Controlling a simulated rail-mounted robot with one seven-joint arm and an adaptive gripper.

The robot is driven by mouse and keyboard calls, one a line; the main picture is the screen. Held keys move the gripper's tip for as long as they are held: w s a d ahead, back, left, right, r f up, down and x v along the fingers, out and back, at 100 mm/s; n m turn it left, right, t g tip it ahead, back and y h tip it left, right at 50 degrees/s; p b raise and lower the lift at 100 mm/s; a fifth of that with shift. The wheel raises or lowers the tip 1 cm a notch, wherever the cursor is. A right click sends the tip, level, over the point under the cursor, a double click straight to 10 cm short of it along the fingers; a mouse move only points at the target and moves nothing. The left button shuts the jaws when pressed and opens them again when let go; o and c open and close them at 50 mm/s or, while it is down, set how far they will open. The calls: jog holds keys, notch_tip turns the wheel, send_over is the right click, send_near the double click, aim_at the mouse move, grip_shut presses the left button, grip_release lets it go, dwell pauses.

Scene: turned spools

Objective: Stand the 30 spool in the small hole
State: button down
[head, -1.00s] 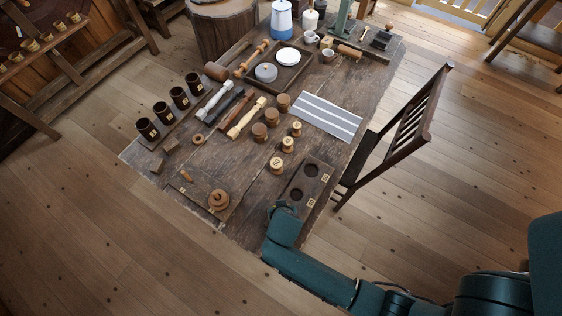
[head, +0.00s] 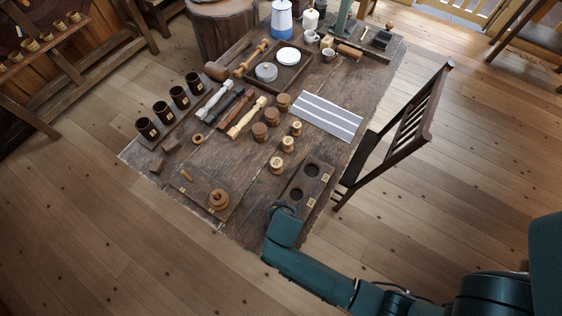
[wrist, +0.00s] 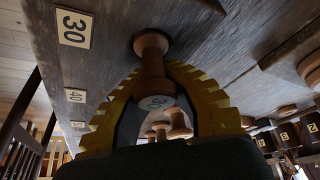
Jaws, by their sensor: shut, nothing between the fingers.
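I cannot tell whether that flange sits in the small hole, which is hidden. The yellow ribbed fingers of my gripper (wrist: 160,68) show on both sides of the spool; their tips are partly hidden by it. In the head view, my gripper (head: 284,206) is at the near end of the hole board (head: 303,183), covering that end and the spool.
Three pale spools stand left of the board, one marked 50 (head: 276,166). Brown round pieces (head: 259,132) stand behind them. A striped cloth (head: 327,117) lies farther back. A chair (head: 400,135) stands by the table's right edge. A small board with a stacked wooden piece (head: 219,200) is at left.

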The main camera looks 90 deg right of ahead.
jog(key=c, duration=0.5)
grip_release()
jog(key=shift+c, duration=0.2)
notch_tip(320, 180, up, 10)
jog(key=p, duration=1)
